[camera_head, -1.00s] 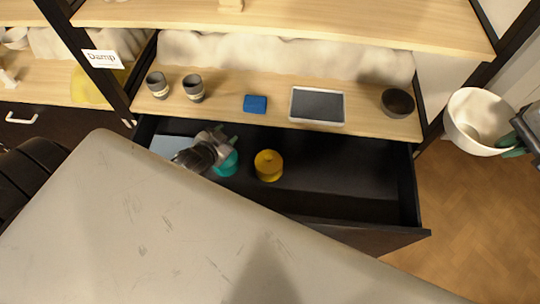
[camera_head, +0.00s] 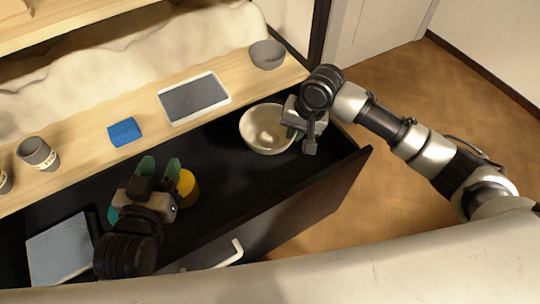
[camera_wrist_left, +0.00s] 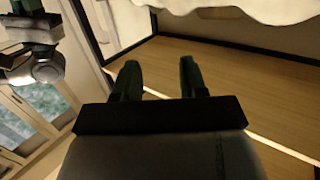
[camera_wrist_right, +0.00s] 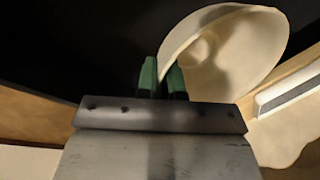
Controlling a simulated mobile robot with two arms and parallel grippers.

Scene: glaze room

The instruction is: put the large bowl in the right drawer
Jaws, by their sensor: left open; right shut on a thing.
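The large cream bowl (camera_head: 265,130) is over the right end of the open black drawer (camera_head: 235,165), its opening facing up. I cannot tell whether its base touches the drawer floor. My right gripper (camera_head: 294,130) is shut on the bowl's rim at its right side. The right wrist view shows the bowl (camera_wrist_right: 225,50) tilted beside the green fingertips (camera_wrist_right: 163,80). My left gripper (camera_head: 158,168) is open and empty over the drawer's left part, partly hiding a yellow round container (camera_head: 189,188). Its parted fingers also show in the left wrist view (camera_wrist_left: 157,80).
In the drawer lie a teal item (camera_head: 113,214), mostly hidden, and a flat grey-blue box (camera_head: 60,250). The shelf behind holds a grey cup (camera_head: 38,153), blue block (camera_head: 125,132), framed tablet (camera_head: 195,98) and small dark bowl (camera_head: 267,54). The drawer front (camera_head: 305,212) bounds the near side.

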